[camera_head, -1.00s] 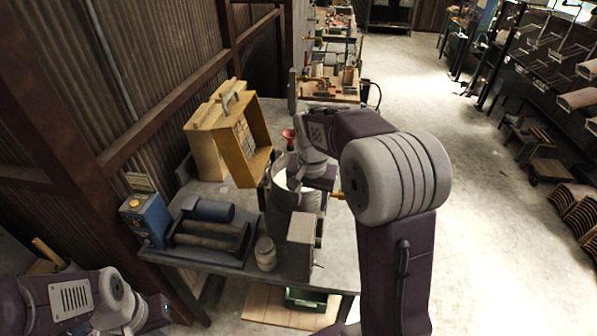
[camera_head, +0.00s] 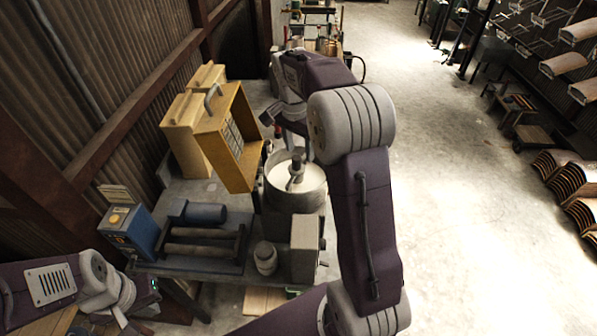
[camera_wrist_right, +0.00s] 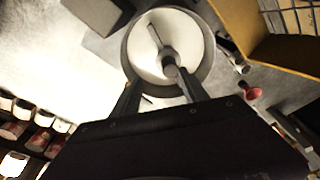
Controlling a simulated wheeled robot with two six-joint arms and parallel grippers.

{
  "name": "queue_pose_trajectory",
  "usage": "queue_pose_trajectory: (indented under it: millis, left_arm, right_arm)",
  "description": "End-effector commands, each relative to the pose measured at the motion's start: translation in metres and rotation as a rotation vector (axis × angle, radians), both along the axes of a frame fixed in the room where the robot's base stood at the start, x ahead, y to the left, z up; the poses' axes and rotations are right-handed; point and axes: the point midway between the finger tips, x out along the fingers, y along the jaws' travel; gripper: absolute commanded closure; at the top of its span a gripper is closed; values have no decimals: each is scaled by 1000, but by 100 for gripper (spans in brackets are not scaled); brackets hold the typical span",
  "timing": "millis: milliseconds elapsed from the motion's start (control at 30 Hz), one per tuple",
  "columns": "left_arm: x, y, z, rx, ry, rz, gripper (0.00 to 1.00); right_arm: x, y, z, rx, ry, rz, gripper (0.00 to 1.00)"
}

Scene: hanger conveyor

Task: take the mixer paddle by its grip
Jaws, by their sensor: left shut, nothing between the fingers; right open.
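The mixer paddle (camera_head: 297,166) stands in a round metal pot (camera_head: 293,208) of white material on the bench. In the right wrist view the paddle (camera_wrist_right: 168,62) shows from above, with its rounded top end near the fingertips and a flat bar across the white surface. My right gripper (camera_head: 272,118) is beyond and above the pot, partly hidden by its own arm. In the right wrist view my right gripper (camera_wrist_right: 157,90) is open, its fingers spread at the near side of the pot (camera_wrist_right: 207,75); contact is not visible. My left gripper (camera_head: 128,322) is shut and empty at lower left.
A yellow open box (camera_head: 228,140) stands left of the pot. A roller tray (camera_head: 205,245), blue control box (camera_head: 130,235), jar (camera_head: 265,258) and grey block (camera_head: 305,248) crowd the bench.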

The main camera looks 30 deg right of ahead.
Motion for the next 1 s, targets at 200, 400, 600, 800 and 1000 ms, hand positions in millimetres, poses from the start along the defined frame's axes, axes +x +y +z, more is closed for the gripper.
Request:
queue_pose_trajectory:
  millis: [200,400,600,800,1000]
  left_arm:
    - [0,0,8,0,-1,0,100]
    - [0,0,16,0,-1,0,100]
    - [0,0,15,0,0,0,100]
    - [0,0,15,0,-1,0,100]
    - [0,0,15,0,-1,0,100]
  right_arm:
    - [0,1,-15,1,5,1,48]
    - [3,-1,-49,0,2,0,48]
    - [4,-2,-55,-1,-1,1,48]
    - [4,-2,-54,-1,-1,1,87]
    - [4,-2,-54,0,-2,1,100]
